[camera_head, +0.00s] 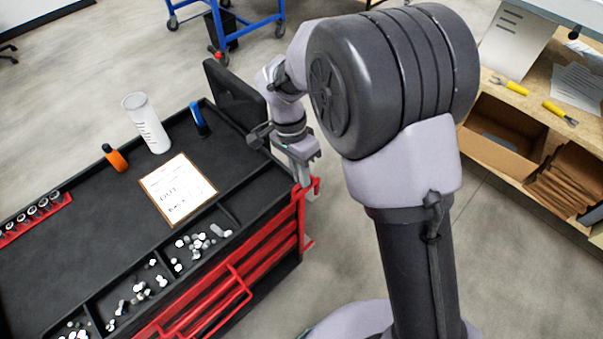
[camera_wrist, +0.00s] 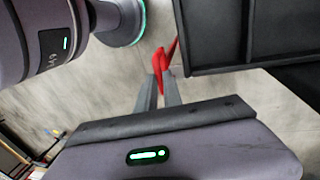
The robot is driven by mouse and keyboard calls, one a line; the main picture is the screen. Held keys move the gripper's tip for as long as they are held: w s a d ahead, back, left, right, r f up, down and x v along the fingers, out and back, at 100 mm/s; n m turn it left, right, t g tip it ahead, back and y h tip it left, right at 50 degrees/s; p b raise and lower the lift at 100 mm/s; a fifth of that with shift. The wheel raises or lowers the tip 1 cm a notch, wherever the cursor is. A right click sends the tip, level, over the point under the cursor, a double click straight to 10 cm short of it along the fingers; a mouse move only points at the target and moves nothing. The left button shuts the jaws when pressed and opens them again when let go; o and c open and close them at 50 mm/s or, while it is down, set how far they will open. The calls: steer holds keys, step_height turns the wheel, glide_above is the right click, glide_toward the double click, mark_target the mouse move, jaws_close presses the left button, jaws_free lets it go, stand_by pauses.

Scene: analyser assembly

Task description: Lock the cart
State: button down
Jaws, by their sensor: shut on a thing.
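The cart (camera_head: 75,235) has a black top and red drawers, and it fills the lower left of the head view. Its black edge also shows at the upper right of the wrist view (camera_wrist: 213,40). A red lever (camera_head: 315,186) sits at the cart's right corner, beside the drawer fronts. My gripper (camera_head: 305,180) points down at that corner. In the wrist view my gripper's fingers (camera_wrist: 160,82) are shut on the red lever (camera_wrist: 166,56). The fingers hide part of the lever, and I cannot tell its full angle.
The cart top holds a clipboard (camera_head: 176,188), a white bottle (camera_head: 148,125), an orange bottle (camera_head: 116,159), a blue item (camera_head: 199,120) and bins of small hardware. A wooden workbench (camera_head: 515,95) with boxes stands at the right.

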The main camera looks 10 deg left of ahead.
steer(key=c, duration=1.5)
jaws_free()
step_height(320, 180, up, 17)
steer(key=w+a+p, duration=0.2)
steer(key=p, duration=0.5)
steer(key=shift+a, duration=0.35)
steer(key=shift+w, duration=0.1)
